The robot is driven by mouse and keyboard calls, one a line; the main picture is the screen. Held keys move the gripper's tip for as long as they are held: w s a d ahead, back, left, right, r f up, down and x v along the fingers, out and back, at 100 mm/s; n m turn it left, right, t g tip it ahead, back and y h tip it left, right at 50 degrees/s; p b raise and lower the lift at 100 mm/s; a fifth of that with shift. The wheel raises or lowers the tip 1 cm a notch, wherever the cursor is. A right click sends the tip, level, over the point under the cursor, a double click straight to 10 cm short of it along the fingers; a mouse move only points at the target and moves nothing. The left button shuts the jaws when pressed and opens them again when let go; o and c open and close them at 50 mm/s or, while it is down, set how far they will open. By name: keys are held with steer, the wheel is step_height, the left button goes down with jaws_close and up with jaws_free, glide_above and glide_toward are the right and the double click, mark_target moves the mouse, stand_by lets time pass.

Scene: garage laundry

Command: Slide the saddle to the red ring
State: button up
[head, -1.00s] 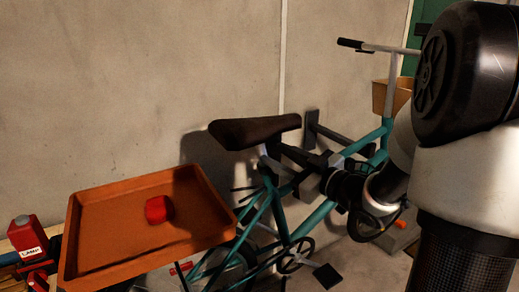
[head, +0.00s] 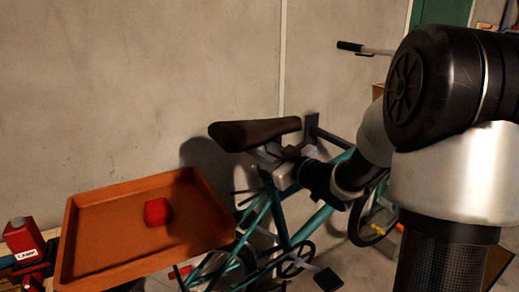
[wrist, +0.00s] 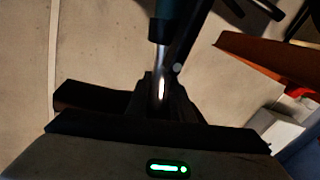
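The dark brown saddle (head: 255,133) sits on the teal bicycle (head: 300,232), above the right end of the orange tray. My gripper (head: 268,157) is just below the saddle, by the top of the seat post. In the wrist view the silver seat post (wrist: 166,65) runs up to the dark collar of the teal frame (wrist: 161,30), and the dark saddle (wrist: 85,97) shows at lower left. The dark fingers (wrist: 150,100) are at the post; whether they grip it is unclear. I cannot make out a red ring in any view.
An orange tray (head: 68,245) holding a red block (head: 158,212) stands left of the bicycle. A red item labelled LAMP (head: 24,240) is at far left. The wall (head: 120,80) is close behind the saddle. A handlebar (head: 365,48) sticks out at upper right.

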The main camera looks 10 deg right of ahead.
mark_target(257, 136)
steer(key=shift+s+a+r+p, duration=0.1)
steer(key=shift+a+r+p, duration=0.15)
steer(key=shift+r+p, duration=0.65)
steer(key=shift+a+r+p, duration=0.25)
steer(key=shift+r+p, duration=0.3)
steer(key=shift+r, duration=0.65)
jaws_close()
steer(key=o, duration=0.9)
jaws_free()
steer(key=shift+f, duration=0.1)
steer(key=shift+s+d, duration=0.1)
steer(key=shift+s, duration=0.1)
steer(key=p+v, duration=0.1)
steer(key=v, duration=1.6)
steer(key=shift+p, duration=0.3)
